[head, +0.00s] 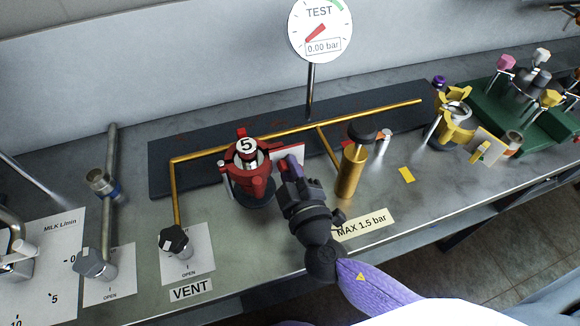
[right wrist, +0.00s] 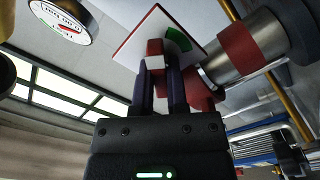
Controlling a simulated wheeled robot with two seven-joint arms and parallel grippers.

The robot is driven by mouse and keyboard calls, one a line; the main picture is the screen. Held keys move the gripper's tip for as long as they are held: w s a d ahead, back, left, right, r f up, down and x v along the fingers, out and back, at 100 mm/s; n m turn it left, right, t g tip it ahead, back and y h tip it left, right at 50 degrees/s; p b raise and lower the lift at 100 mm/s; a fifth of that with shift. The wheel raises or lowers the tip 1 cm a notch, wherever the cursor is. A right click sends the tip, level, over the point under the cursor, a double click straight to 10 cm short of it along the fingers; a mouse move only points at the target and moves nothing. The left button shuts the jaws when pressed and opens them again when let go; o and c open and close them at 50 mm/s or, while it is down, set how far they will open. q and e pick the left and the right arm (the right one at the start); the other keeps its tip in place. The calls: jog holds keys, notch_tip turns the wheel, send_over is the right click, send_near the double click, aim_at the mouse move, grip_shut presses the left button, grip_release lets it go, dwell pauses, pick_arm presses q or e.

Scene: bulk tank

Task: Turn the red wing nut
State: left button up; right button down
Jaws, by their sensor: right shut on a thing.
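The red clamp unit (head: 247,185), with a silver cylinder capped with a "5", stands on the dark plate in the head view. My right gripper (head: 288,168) reaches its right side from the front. In the right wrist view the two dark fingers (right wrist: 161,80) are shut on a small red block, which I take to be a wing of the red wing nut (right wrist: 155,50). In the head view the gripper hides most of this nut. The red and silver cylinder (right wrist: 245,52) lies just right of the fingers. My left gripper is not in view.
A white card with a green mark (right wrist: 165,32) is close behind the fingertips. A brass pipe (head: 290,131) runs behind the unit, and a brass cylinder with a black knob (head: 351,172) stands to the right. The gauge (head: 320,30) reads 0.00 bar. A yellow clamp unit (head: 456,120) is farther right.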

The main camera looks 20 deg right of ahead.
jog(key=shift+n, duration=0.3)
jog(key=n, duration=0.2)
jog(key=shift+f+n, duration=0.1)
jog(key=shift+n, duration=0.2)
jog(key=n, duration=0.2)
jog(key=shift+n, duration=0.4)
jog(key=n, duration=0.6)
jog(key=shift+f, duration=0.15)
jog(key=n+p, duration=0.1)
jog(key=n, duration=0.5)
jog(key=shift+n+p, duration=0.35)
jog(key=shift+n, duration=0.05)
jog(key=n+p, duration=0.1)
jog(key=n, duration=0.4)
jog(key=shift+d+f, duration=0.1)
jog(key=shift+f, duration=0.05)
jog(key=shift+s+n+p, duration=0.1)
jog(key=shift+n+p, duration=0.2)
